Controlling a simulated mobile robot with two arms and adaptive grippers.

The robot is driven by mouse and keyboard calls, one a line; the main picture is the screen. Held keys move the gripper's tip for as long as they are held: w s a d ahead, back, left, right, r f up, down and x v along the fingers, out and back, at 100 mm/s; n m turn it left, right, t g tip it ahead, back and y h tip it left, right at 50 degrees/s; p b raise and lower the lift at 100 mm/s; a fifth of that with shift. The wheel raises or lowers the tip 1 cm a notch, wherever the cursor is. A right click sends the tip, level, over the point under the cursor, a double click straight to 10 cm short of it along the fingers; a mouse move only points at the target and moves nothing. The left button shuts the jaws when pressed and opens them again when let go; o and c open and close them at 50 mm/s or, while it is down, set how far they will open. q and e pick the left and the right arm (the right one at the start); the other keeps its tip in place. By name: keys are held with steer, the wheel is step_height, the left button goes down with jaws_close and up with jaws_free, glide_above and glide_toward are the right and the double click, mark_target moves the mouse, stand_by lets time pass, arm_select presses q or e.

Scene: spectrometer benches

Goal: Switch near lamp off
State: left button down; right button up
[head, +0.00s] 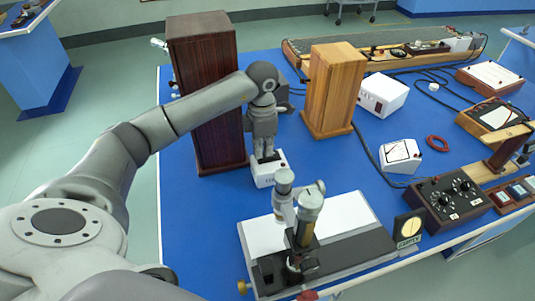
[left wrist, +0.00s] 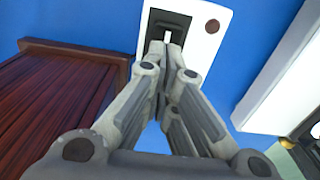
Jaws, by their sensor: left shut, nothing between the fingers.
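A small white box (head: 269,172) with dark lettering on its front stands on the blue bench, beside the tall dark wooden housing (head: 205,90). My left gripper (head: 266,157) points down at the top of this box, with its fingers shut and empty. In the left wrist view the white box (left wrist: 207,40) has a dark rocker or slot (left wrist: 168,36) and a reddish-brown round spot (left wrist: 213,26). The fingertips (left wrist: 164,55) are at the rocker and partly hide it; whether they touch it I cannot tell. My right gripper is not in view.
A light wooden housing (head: 335,90) stands behind and right of the box. A microscope-like instrument (head: 300,225) on a white and black base is close in front.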

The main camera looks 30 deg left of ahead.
arm_select(q)
steer(key=shift+f, duration=0.1)
steer(key=shift+r+p, duration=0.65)
steer(key=shift+r, duration=0.15)
steer(key=shift+r+p, duration=1.6)
steer(key=shift+r, duration=1.1)
